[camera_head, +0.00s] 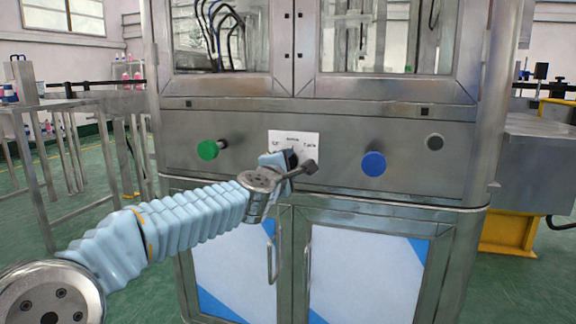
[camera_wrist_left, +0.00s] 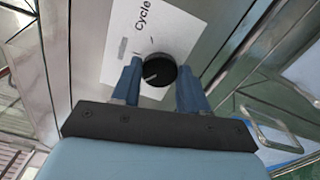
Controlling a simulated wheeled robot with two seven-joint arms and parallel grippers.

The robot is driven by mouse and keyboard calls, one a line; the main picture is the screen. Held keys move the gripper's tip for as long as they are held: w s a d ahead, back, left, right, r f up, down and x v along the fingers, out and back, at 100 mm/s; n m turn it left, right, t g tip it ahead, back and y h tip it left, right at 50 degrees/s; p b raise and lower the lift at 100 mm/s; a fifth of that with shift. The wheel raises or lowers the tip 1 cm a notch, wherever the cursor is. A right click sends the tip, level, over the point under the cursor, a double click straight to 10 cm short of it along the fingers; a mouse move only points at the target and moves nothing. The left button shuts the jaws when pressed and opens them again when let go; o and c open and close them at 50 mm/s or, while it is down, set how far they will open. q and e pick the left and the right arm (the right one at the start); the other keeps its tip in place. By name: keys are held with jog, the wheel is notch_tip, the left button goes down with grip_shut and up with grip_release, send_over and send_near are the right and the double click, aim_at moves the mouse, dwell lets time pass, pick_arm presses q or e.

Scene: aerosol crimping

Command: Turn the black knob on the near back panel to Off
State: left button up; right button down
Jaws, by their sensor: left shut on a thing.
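The black knob (camera_wrist_left: 158,68) sits on a white label plate (camera_wrist_left: 172,38) on the steel back panel. In the left wrist view, part of the word "Cycle" shows on the plate, and a pale pointer line shows on the knob's face. My left gripper (camera_wrist_left: 159,78) has its two blue fingers on either side of the knob, shut on it. In the head view, my left gripper (camera_head: 283,162) covers most of the knob and part of the plate (camera_head: 306,139). The Off marking cannot be read. My right gripper is not in view.
A green button (camera_head: 208,150) stands out from the panel to the left, and a blue button (camera_head: 373,163) to the right. A small dark round fitting (camera_head: 435,142) is further right. Below are cabinet doors (camera_head: 362,272) with upright handles. Metal railings stand at the left.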

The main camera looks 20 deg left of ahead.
pick_arm(q)
jog(key=shift+f, duration=0.1)
jog(key=o, duration=1.1)
jog(key=shift+c, duration=0.2)
jog(key=s, duration=1.3)
jog(key=shift+s+a, duration=0.25)
jog(key=shift+s, duration=0.15)
